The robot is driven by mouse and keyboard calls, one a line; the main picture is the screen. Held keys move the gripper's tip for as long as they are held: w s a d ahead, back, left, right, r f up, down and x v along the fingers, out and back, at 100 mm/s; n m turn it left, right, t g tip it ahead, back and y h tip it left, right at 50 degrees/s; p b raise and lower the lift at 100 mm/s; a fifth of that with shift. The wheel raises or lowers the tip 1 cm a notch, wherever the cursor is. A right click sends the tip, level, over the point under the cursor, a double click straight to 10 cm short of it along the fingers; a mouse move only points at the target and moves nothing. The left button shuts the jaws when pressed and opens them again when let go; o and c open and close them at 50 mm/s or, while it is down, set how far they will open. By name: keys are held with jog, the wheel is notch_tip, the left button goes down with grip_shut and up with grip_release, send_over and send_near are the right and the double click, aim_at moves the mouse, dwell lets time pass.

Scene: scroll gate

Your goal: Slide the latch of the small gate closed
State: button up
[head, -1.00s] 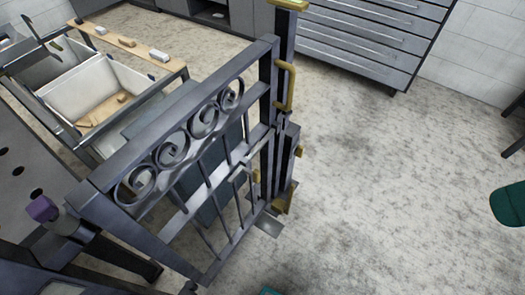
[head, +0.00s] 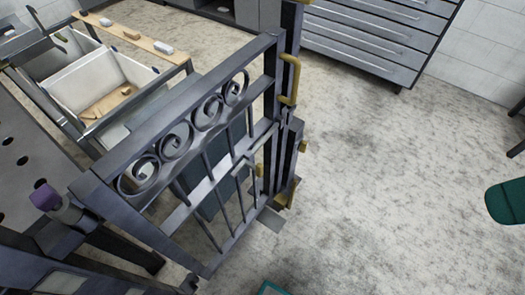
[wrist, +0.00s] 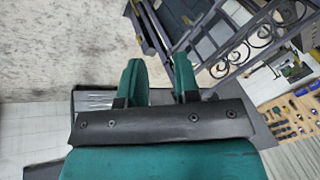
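The small gate (head: 155,115) is a dark grey metal frame with scrolls and upright bars, standing beside a dark post (head: 287,130). A brass pull handle (head: 290,80) is on the post side. A grey bar fitting, possibly the latch (head: 240,163), crosses the bars near the post; its exact position is hard to tell. The gate's scrollwork (wrist: 255,42) also shows at the upper right of the wrist view. My gripper (wrist: 157,62) has two green fingers apart with nothing between them. It is clear of the gate and touches nothing visible.
A workbench with a white bin (head: 95,85) and a wooden strip (head: 128,37) stands behind the gate at left. A grey drawer cabinet (head: 375,45) is at the back. The floor (head: 385,190) right of the gate is open.

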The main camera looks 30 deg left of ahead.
jog(key=shift+o, duration=1)
jog(key=a+f+n+y+b, duration=0.1)
jog(key=a+f+b, duration=0.1)
jog(key=f+b, duration=0.2)
jog(key=w+a+f+n+y+b, duration=0.1)
jog(key=a+f+n+b, duration=0.1)
jog(key=f+b, duration=0.2)
jog(key=shift+b+x, duration=0.35)
jog(key=shift+x, duration=0.6)
jog(key=n+t+y+b, duration=0.2)
jog(key=n+y+b, duration=0.75)
jog(key=b, duration=2.45)
send_near(262, 169)
jog(key=a+m, duration=0.1)
jog(key=a, duration=0.3)
jog(key=w+a+f+m+y+p, duration=0.1)
jog(key=a, duration=0.3)
jog(key=a+f+m+y, duration=0.1)
jog(key=a, duration=0.3)
jog(key=shift+w+a, duration=0.25)
jog(key=shift+w, duration=0.05)
